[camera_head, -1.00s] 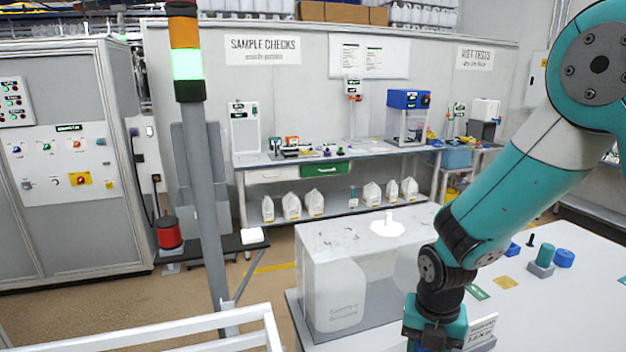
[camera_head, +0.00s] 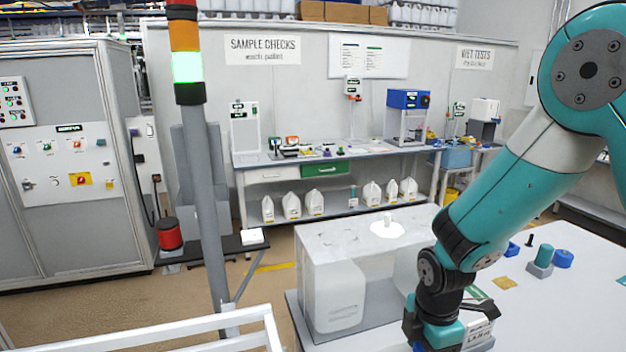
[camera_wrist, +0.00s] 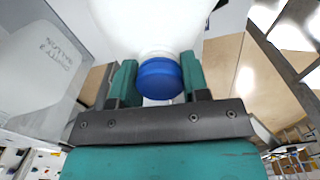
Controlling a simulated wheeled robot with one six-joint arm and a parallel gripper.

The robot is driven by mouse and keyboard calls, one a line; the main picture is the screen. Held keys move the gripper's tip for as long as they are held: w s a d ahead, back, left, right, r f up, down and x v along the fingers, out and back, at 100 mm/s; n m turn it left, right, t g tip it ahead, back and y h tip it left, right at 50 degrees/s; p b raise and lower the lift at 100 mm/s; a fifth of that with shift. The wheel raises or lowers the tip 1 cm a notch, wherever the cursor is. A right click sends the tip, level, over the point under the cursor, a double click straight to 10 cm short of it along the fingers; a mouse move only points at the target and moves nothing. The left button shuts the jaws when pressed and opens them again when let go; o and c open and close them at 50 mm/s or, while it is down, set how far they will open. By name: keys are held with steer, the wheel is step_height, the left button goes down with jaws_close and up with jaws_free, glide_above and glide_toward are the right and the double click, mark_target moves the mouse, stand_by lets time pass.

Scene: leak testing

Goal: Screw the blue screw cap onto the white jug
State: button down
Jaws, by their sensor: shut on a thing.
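The blue screw cap (camera_wrist: 160,78) shows in the wrist view between the two teal fingers of my gripper (camera_wrist: 158,80), which is shut on it. The white jug (camera_wrist: 150,25) fills the top middle of that view, right against the cap; whether the threads are engaged cannot be told. In the head view my gripper (camera_head: 436,340) is low in the picture, cut by the lower edge.
A pale see-through tank (camera_head: 385,260) with a white disc (camera_head: 387,230) on top stands left of my arm. On the white table at right are a teal cylinder in a grey block (camera_head: 541,262), a blue round piece (camera_head: 563,258) and a yellow pad (camera_head: 505,283). A signal post (camera_head: 205,200) stands left.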

steer(key=shift+s+f+m, duration=0.15)
steer(key=shift+f+m, duration=0.05)
steer(key=shift+m, duration=0.2)
steer(key=c, duration=0.8)
jaws_free()
steer(key=shift+c, duration=0.2)
steer(key=shift+o, duration=1)
steer(key=shift+r, duration=0.2)
steer(key=shift+o, duration=0.6)
steer(key=shift+f, duration=0.1)
steer(key=shift+w, duration=0.2)
